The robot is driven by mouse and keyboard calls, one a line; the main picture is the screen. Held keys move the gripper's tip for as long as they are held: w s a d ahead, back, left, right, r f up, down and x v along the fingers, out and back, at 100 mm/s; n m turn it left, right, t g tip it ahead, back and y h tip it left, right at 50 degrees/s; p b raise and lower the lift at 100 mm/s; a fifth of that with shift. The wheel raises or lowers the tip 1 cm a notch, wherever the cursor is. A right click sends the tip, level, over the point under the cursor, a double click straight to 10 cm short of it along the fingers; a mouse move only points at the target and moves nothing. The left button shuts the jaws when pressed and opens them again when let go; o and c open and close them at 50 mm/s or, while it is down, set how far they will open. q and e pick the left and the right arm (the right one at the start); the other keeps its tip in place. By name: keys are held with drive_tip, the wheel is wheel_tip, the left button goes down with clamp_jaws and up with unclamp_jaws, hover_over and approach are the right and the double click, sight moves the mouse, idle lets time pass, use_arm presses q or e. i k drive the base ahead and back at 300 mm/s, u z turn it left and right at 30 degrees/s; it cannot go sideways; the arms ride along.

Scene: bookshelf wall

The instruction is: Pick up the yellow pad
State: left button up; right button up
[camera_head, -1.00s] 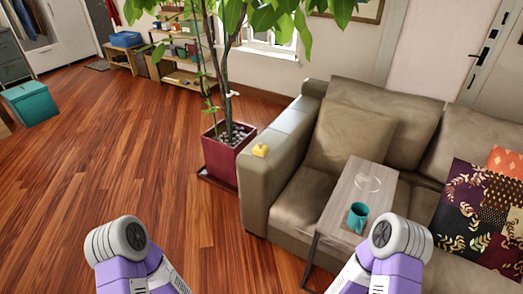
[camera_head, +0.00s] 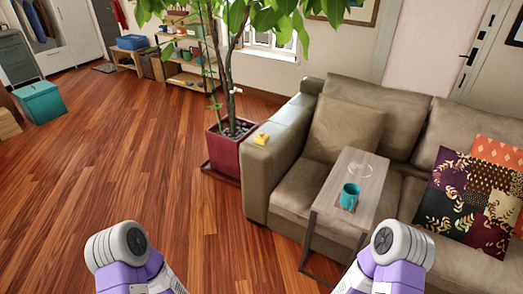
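A small yellow pad (camera_head: 261,139) lies on top of the left armrest of the beige sofa (camera_head: 285,128). It is small in the view, so its details are hard to make out. Both of my arms come in at the bottom of the head view, one at the left and one at the right, well short of the sofa and apart from the pad. Only rounded grey joints and purple links show. Neither gripper is in the picture.
A side table (camera_head: 349,184) with a teal mug (camera_head: 349,196) stands at the sofa's front. A potted plant in a dark red pot (camera_head: 226,155) stands left of the armrest. Patterned cushions (camera_head: 463,203) lie on the sofa at right. The wooden floor (camera_head: 110,170) is clear at left and centre.

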sight(260, 138)
drive_tip(key=u, duration=0.75)
drive_tip(key=i, duration=0.6)
drive_tip(key=u, duration=0.45)
drive_tip(key=i, duration=1.2)
drive_tip(key=z, duration=0.5)
